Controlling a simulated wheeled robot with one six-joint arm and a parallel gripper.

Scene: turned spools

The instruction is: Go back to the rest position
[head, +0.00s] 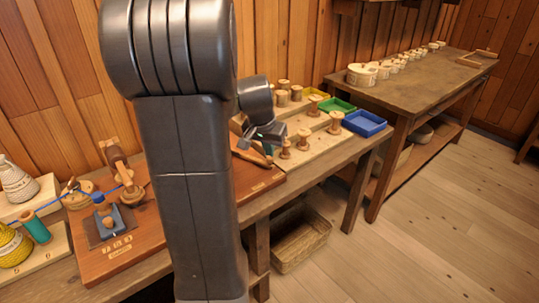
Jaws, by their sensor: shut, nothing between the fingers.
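My gripper (270,136) shows just right of my large dark arm link, above the workbench (262,205). It is shut with nothing held. Its fingers are small in the head view and partly dark against the bench. Several turned wooden spools stand near it on a pale board (318,145); one spool (304,138) is just right of the gripper. A wooden-handled tool (252,158) lies below the gripper on the reddish board. My arm link hides the middle of the bench.
Yellow (318,93), green (338,105) and blue (364,123) trays sit at the bench's right end. A second table (420,80) with several pale pots stands behind. At left are a blue-based device (110,215) and thread cones (14,244). A basket (300,238) sits underneath. The floor at right is clear.

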